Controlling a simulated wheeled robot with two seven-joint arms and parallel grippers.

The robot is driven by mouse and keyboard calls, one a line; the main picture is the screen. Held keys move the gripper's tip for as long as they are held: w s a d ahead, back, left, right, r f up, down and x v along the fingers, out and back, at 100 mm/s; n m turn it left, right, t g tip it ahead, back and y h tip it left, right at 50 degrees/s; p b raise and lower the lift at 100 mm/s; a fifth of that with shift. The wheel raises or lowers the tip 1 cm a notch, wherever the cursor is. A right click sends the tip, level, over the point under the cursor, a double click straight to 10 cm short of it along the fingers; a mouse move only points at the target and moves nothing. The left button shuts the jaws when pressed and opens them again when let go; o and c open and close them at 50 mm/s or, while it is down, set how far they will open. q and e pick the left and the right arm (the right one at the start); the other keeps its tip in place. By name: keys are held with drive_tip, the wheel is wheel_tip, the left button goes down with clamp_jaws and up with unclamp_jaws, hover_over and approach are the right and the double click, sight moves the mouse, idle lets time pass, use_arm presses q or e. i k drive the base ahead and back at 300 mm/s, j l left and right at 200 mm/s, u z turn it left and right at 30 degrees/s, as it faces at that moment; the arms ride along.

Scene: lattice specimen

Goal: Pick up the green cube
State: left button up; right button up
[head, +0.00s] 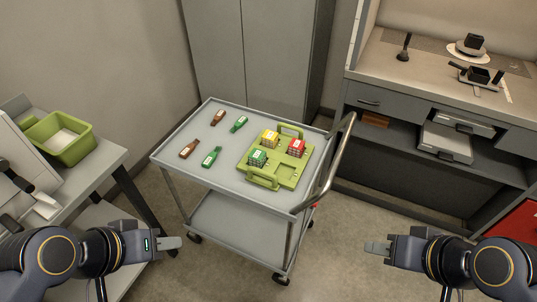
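The green cube (258,158) sits on the front-left part of a lime-green tray (264,179) with handles. A yellow cube (270,139) is behind it and a red cube (297,147) is to its right, both on the same tray. The tray lies on the right half of a grey cart's top. My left gripper (176,242) is at the lower left, in front of the cart and apart from the cube. My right gripper (370,248) is at the lower right, also away from the cart. Neither appears to hold anything, but the finger gaps cannot be made out.
The cart (222,180) has a raised handle (336,165) on its right. Green and brown bottles (211,157) lie left of the tray. A side table with a green bin (66,143) stands left. A workbench (430,85) stands right. Open floor lies in front.

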sight(257, 157)
drive_tip(key=i+l+u, duration=0.1)
drive_tip(key=u, duration=0.4)
drive_tip(key=i+l+u, duration=0.2)
drive_tip(key=u, duration=0.3)
drive_tip(key=i+l+u, duration=0.1)
drive_tip(key=u, duration=0.35)
drive_tip(key=k+l, duration=0.05)
drive_tip(key=l, duration=0.05)
